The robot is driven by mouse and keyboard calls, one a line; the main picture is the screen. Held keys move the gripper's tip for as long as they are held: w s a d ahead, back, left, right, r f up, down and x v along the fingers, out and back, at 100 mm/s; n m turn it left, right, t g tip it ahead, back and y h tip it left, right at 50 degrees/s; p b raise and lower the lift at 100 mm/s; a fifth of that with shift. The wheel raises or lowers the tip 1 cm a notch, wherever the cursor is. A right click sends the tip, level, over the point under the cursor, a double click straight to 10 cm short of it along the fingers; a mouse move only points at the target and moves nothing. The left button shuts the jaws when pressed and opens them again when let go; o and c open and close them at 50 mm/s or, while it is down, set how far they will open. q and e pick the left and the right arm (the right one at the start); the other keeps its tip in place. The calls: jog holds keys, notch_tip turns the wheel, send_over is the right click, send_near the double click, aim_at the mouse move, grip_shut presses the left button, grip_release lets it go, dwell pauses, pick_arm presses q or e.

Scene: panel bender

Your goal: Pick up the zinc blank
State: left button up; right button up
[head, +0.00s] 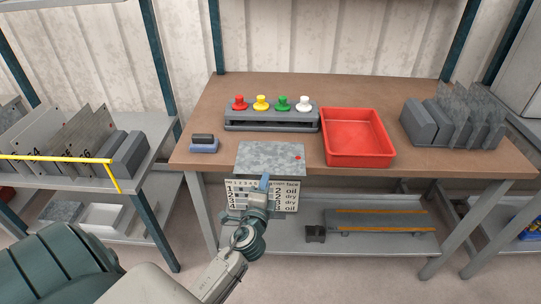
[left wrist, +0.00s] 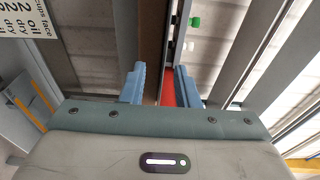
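The zinc blank (head: 268,157) is a mottled grey sheet with a red dot near its right end. It lies flat at the front edge of the wooden table, and its near edge seems to overhang slightly. My left gripper (head: 264,183) is right at that near edge, pointing toward the table. In the left wrist view my left gripper (left wrist: 160,85) is open, its two blue fingers apart. A thin edge-on strip runs between or beyond them; I cannot tell whether it is the blank. No grip on the blank shows. My right gripper is not in view.
A red tray (head: 358,138) stands right of the blank. Behind is a grey button box (head: 271,118) with red, yellow, green and white buttons. A blue-based block (head: 204,145) sits left. A printed sign (head: 286,196) hangs below the table edge.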

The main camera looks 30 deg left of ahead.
aim_at(271, 157)
pick_arm(q)
jog(key=x, duration=0.2)
jog(key=p+x, duration=0.1)
jog(key=x, duration=0.1)
jog(key=shift+w+a+r+p, duration=0.1)
jog(key=shift+w+r+p, duration=0.2)
jog(key=shift+w, duration=0.1)
jog(key=shift+s, duration=0.1)
grip_shut()
